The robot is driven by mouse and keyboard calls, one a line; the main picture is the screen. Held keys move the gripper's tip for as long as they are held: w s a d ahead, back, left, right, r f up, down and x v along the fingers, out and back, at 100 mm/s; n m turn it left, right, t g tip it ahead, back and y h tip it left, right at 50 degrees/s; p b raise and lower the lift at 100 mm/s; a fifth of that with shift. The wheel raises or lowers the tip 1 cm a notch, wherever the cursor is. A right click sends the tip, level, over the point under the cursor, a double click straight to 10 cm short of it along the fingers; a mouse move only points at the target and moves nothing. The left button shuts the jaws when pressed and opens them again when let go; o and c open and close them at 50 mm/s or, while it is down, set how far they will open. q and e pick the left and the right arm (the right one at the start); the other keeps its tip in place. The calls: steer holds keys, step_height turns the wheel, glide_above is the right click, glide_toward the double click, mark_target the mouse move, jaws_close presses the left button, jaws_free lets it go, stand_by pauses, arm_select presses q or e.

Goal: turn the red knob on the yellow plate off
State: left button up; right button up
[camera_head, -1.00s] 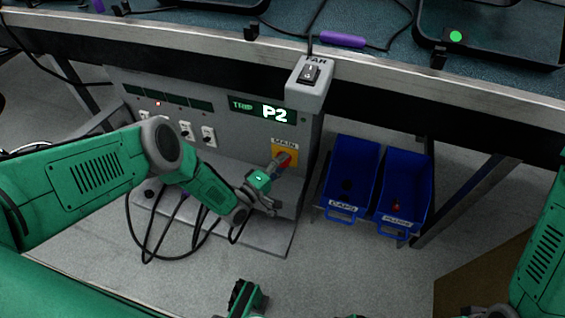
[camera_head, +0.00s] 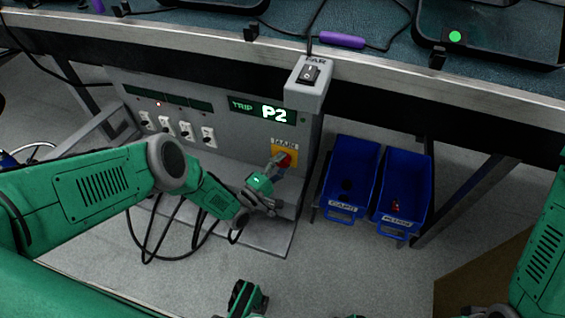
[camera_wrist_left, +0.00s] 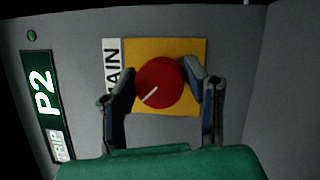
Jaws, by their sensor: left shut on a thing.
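The red knob (camera_head: 285,159) sits on the yellow plate (camera_head: 278,149), marked MAIN, at the lower right of the grey panel's front. In the left wrist view the round red knob (camera_wrist_left: 160,83) has a white line pointing to its lower left, on the yellow plate (camera_wrist_left: 196,47). My left gripper (camera_head: 277,163) reaches the knob from the lower left. In the left wrist view its two fingers (camera_wrist_left: 160,80) stand on either side of the knob, shut on it. My right gripper cannot be made out; only part of a green arm shows at the right edge.
The panel display (camera_head: 262,110) reads TRIP and P2. Two blue bins (camera_head: 350,157) (camera_head: 404,170) stand just right of the panel. Black cables hang below my left arm.

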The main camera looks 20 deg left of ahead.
arm_select(q)
steer(key=o, duration=1.2)
steer(key=shift+s+a+f, duration=0.1)
steer(key=shift+a+f, duration=0.1)
steer(key=shift+f, duration=0.1)
steer(key=shift+c, duration=0.2)
steer(key=shift+r, duration=0.1)
steer(key=v, duration=1.2)
